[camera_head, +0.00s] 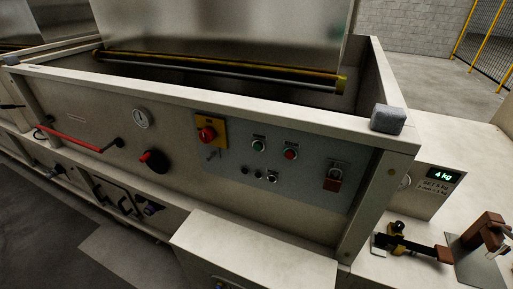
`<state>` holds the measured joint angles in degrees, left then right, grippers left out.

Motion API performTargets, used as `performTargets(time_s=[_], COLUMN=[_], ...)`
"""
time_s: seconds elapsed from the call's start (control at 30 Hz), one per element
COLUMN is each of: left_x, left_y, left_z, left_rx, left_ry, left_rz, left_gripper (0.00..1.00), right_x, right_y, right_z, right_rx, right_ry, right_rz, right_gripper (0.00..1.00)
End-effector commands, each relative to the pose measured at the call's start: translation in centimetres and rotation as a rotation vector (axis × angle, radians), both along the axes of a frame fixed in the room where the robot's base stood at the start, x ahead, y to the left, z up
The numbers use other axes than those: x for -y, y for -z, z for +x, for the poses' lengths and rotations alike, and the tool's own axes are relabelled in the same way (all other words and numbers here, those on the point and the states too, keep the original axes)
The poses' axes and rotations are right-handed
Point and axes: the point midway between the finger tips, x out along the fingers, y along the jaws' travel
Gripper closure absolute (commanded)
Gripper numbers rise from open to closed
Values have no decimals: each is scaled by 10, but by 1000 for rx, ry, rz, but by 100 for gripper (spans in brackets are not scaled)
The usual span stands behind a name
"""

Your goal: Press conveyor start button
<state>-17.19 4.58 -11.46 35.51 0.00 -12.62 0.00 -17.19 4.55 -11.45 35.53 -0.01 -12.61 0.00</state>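A grey control panel (300,185) is set in the pale front wall of the hopper. Its upper row holds a push button with a pale ring (259,145) and a red push button (290,154), each under a small label too small to read. I cannot tell from the labels which button is conveyor start. A red rotary switch on a yellow plate (207,134) is at the panel's left, and a reddish padlock-like part (333,181) at its right. Neither of my grippers shows.
A red lever (75,140), a round gauge (140,118) and a red-and-black knob (153,160) are left of the panel. A pale box (255,250) juts out below. A grey block (388,118) sits on the rim. At right, a "4 kg" display (443,176) stands above a cluttered bench.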

Motion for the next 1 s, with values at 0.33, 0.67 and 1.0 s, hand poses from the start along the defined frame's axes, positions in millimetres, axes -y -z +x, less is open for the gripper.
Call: performTargets(time_s=[0.33, 0.67, 1.0], left_x=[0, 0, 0], left_y=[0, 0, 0], left_z=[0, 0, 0], left_rx=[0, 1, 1], left_ry=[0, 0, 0], left_rz=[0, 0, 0], left_gripper=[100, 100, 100], right_x=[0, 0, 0], right_y=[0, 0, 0], right_z=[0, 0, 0], right_rx=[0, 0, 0], right_ry=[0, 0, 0], right_rz=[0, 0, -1], right_gripper=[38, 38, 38])
